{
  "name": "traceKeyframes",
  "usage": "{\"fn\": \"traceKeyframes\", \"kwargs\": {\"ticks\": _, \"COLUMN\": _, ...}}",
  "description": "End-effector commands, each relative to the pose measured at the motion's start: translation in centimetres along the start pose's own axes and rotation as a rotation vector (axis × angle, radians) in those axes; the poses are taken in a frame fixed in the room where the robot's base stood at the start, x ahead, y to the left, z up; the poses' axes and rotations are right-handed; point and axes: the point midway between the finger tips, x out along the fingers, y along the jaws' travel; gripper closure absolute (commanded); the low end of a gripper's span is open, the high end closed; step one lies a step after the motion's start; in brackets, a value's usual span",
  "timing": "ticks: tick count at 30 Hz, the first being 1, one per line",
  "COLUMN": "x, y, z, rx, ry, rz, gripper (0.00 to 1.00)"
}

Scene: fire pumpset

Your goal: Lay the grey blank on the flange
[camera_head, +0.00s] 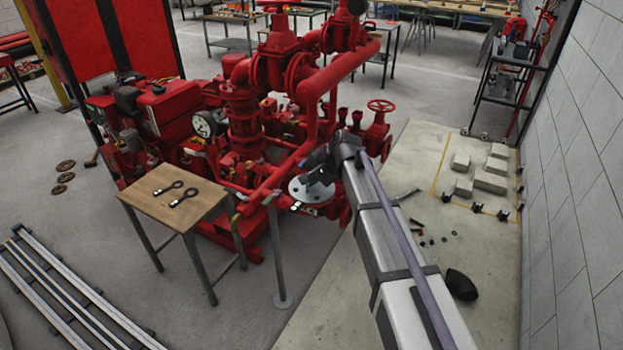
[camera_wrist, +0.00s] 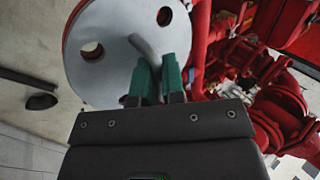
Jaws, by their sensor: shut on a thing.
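The grey blank is a round disc with holes (camera_wrist: 112,30) and a curved grey handle. It fills the upper left of the wrist view, and in the head view it is the pale disc (camera_head: 300,191) at the end of my arm. My gripper (camera_wrist: 160,82) has green fingers shut on the handle. Red shows through the disc's holes and past its upper-left edge, so red metal lies behind it. The flange is mostly hidden by the blank; I cannot tell whether the two touch or line up.
Red pump pipework (camera_head: 330,82) stands close behind and beside the blank. A small wooden table (camera_head: 160,205) with two dark ring-ended tools stands to the left. Grey blocks (camera_head: 490,180) and small dark parts lie on the floor at right, near a block wall.

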Motion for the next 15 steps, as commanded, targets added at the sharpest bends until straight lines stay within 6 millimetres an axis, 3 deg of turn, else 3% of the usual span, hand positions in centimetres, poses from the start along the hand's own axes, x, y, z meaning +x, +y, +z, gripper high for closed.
{"fn": "traceKeyframes", "kwargs": {"ticks": 6, "x": 0.15, "y": 0.09, "z": 0.01, "rx": 0.000, "ry": 0.000, "rz": -0.001, "gripper": 1.00}}
{"fn": "traceKeyframes", "kwargs": {"ticks": 7, "x": 0.11, "y": 0.07, "z": 0.01, "rx": 0.000, "ry": 0.000, "rz": -0.001, "gripper": 0.87}}
{"fn": "traceKeyframes", "kwargs": {"ticks": 15, "x": 0.11, "y": 0.07, "z": 0.00, "rx": 0.000, "ry": 0.000, "rz": 0.000, "gripper": 0.61}}
